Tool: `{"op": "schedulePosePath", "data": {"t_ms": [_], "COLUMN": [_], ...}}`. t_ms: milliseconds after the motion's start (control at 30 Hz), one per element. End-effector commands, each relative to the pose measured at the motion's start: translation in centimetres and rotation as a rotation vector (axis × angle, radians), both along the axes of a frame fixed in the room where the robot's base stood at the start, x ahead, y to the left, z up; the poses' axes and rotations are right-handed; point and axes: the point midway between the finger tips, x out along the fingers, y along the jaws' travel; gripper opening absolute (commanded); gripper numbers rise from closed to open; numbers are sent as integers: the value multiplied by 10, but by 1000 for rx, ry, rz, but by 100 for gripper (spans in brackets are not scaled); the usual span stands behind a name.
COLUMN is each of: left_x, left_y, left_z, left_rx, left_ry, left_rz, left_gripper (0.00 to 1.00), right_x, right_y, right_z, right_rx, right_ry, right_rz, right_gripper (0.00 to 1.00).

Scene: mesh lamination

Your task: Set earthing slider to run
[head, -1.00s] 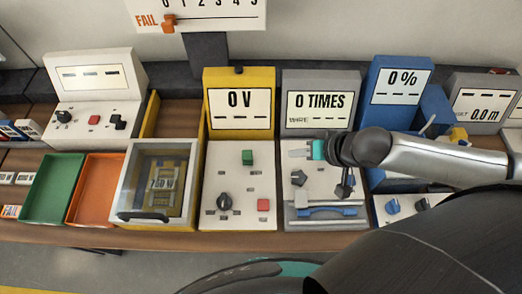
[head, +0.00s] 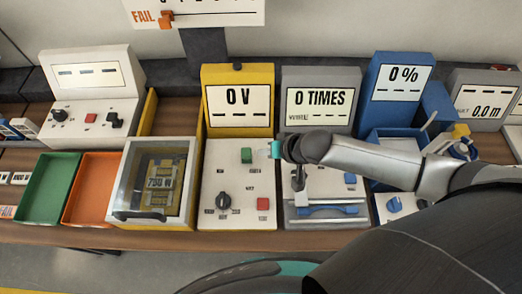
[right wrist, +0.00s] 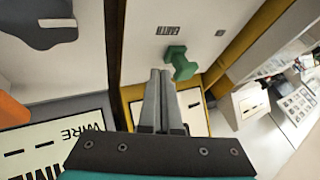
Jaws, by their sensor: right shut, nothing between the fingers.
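The earthing slider is a green knob (head: 246,155) on the pale sloping panel of the yellow-framed station. In the right wrist view the green knob (right wrist: 182,62) stands beside the printed word EARTH (right wrist: 167,30). My right gripper (head: 262,153) is shut and empty, just right of the knob in the head view. In the right wrist view its closed fingertips (right wrist: 160,74) are close beside the knob; I cannot tell whether they touch it. My left gripper is out of view.
The same panel carries a black rotary knob (head: 224,200) and a red button (head: 263,204). The yellow station's display (head: 240,106) reads 0 V. To the right is the grey wire station (head: 318,100), under my arm. A clear-lidded box (head: 153,185) stands to the left.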

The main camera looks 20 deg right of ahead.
Motion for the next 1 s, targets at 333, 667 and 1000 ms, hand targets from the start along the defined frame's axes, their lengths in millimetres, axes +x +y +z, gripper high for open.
{"op": "schedulePosePath", "data": {"t_ms": [333, 667, 1000], "left_x": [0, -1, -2], "left_y": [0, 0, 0], "left_z": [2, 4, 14], "left_rx": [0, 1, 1], "left_ry": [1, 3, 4], "left_rz": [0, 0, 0], "left_gripper": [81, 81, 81], "right_x": [3, 5, 18], "right_y": [12, 20, 64], "right_z": [-1, 0, 1], "right_rx": [-3, 1, 3], "right_ry": [2, 1, 1], "right_rz": [-1, 0, 0], "right_gripper": [0, 0, 0]}}
